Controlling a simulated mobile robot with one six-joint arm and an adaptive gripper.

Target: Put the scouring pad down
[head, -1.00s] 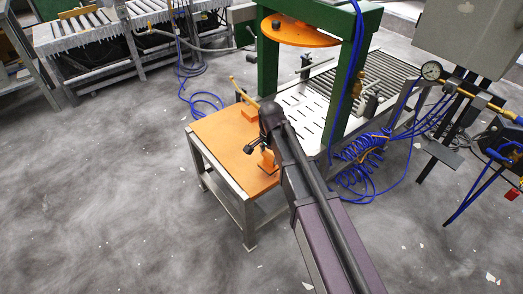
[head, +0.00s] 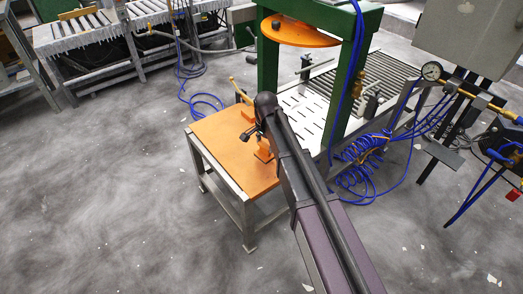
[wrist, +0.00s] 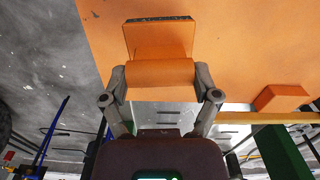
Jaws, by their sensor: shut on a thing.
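The scouring pad seems to be the orange piece (wrist: 160,42) with a dark strip along its far edge in the wrist view. It also shows as an orange shape beside my gripper in the head view (head: 264,153). My gripper (wrist: 160,78) is shut on its near orange part, one grey finger at each side. The pad is over the orange table top (head: 225,158). I cannot tell whether it touches the top. Its underside is hidden.
A small orange block (wrist: 280,97) and a yellow bar (head: 240,90) are at the table's far edge. The green press frame (head: 345,90) and its slotted plate (head: 300,108) stand close behind. The table's left and front parts are clear.

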